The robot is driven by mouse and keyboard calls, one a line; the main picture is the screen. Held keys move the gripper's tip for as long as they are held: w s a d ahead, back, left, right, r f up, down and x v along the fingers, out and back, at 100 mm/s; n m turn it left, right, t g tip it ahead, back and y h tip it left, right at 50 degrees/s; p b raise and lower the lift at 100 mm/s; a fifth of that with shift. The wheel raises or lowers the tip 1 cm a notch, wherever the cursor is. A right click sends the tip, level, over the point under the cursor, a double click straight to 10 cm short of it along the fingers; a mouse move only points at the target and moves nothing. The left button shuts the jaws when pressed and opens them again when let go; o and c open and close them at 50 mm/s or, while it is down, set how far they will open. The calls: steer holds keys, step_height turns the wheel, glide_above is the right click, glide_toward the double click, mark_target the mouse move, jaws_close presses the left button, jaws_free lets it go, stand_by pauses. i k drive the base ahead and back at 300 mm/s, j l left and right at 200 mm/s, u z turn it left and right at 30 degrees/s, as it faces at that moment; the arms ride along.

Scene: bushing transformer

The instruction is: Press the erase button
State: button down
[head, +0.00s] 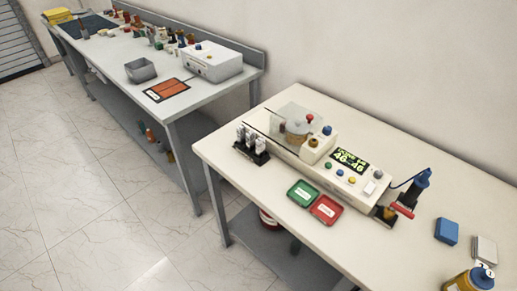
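A white bench device (312,146) stands on the right-hand table. Its black display (350,160) shows yellow-green characters. A row of small buttons lies in front of the display, among them a green button (328,165) and a yellow button (352,180). A white square (370,187) sits at the right end of the panel. The lettering by the buttons is too small to read, so I cannot tell which one is the erase button. My gripper is not in view.
A green tray (302,193) and a red tray (326,210) lie in front of the device. A blue-handled tool (422,178) stands at its right end. A black rack (252,147) is at its left. A blue block (446,231) and yellow jar (470,280) stand farther right.

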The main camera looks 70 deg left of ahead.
mark_target(352, 179)
steer(key=u, duration=2.1)
